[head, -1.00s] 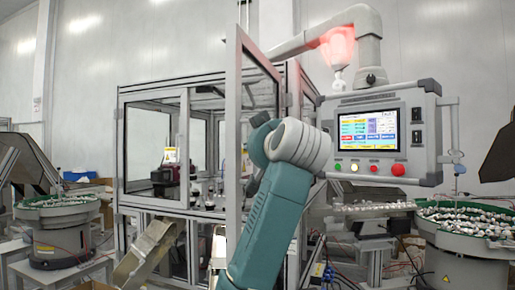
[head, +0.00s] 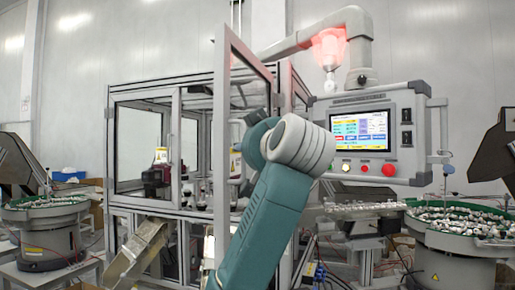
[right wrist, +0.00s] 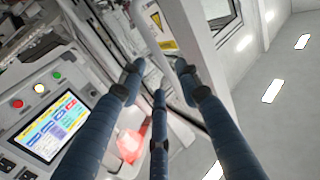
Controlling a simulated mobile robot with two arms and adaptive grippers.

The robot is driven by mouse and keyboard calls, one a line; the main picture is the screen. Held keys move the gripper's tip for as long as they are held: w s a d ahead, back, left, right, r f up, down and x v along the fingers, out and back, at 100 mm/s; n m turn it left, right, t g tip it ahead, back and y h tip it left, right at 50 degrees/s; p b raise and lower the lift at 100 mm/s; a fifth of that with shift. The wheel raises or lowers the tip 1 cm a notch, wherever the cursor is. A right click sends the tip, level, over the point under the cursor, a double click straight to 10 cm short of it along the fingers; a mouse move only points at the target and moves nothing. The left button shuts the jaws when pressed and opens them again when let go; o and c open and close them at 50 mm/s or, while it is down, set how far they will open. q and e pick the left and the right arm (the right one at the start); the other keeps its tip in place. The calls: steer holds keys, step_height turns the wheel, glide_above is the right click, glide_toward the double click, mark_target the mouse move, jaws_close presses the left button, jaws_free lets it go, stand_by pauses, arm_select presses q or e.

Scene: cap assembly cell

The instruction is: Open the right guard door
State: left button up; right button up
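The right guard door (head: 221,130), a grey-framed clear panel, stands swung out from the cell front toward me in the head view. My right arm crosses in front of its lower part, and the right gripper is hidden there. In the right wrist view my right gripper (right wrist: 158,78) has its three dark blue fingers spread, with nothing seen clasped between them. A pale frame bar (right wrist: 207,85) runs behind the right finger; I cannot tell whether they touch. My left gripper is in neither view.
The control panel (head: 366,140) with screen and buttons hangs right of the door, under a red-lit lamp (head: 328,48). Bowl feeders stand at the left (head: 45,240) and right (head: 455,250). A metal chute (head: 138,252) juts out below the cell.

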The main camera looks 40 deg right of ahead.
steer(key=v, duration=0.8)
steer(key=shift+a, duration=0.1)
